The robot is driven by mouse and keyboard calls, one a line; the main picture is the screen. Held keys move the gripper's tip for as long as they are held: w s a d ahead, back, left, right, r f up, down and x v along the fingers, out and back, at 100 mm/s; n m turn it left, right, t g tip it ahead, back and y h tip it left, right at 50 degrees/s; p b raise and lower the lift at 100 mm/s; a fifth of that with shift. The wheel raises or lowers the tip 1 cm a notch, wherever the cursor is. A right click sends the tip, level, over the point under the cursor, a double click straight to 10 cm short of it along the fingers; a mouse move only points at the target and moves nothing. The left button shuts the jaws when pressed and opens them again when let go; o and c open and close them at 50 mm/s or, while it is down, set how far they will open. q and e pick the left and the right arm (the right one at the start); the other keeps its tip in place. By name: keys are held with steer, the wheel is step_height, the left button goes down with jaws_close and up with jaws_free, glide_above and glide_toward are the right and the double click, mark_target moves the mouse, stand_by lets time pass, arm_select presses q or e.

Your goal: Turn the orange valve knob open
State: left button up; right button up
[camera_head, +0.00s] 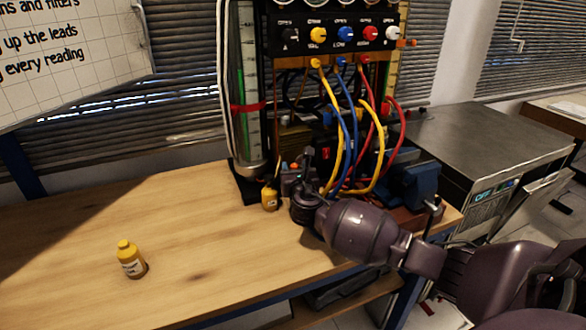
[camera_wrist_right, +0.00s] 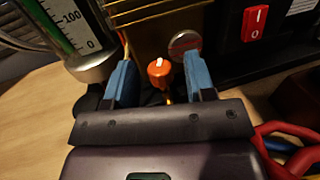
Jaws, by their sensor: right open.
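The orange valve knob (camera_wrist_right: 159,72) has a white mark on top and shows in the right wrist view, low beside the graduated column. My right gripper (camera_wrist_right: 160,64) is open. Its two blue fingers stand on either side of the knob, with visible gaps, and hold nothing. In the head view my right gripper (camera_head: 297,180) is at the foot of the rig, and its arm hides part of what lies there. Whether the fingers reach the knob's height is hard to tell. My left gripper is not in view.
A graduated column (camera_head: 253,110) stands left of the knob. A red switch (camera_wrist_right: 256,22) and several looped cables (camera_head: 362,150) are to the right.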

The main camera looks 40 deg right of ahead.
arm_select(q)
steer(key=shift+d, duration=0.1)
arm_select(e)
steer(key=shift+w+d, duration=0.3)
steer(key=shift+w, duration=0.3)
steer(key=shift+c, duration=0.3)
steer(key=c, duration=0.9)
steer(key=shift+o, duration=0.2)
steer(key=shift+d+r+n+t+y, duration=0.1)
steer(key=shift+r+n+t+y, duration=0.15)
steer(key=shift+n+y, duration=0.35)
steer(key=shift+t+y, duration=0.25)
steer(key=shift+y, duration=0.35)
steer(key=n+y, duration=0.2)
steer(key=n+t+y, duration=0.1)
steer(key=y, duration=0.1)
steer(key=shift+f, duration=0.3)
steer(key=shift+r+y, duration=0.15)
steer(key=shift+y, duration=0.15)
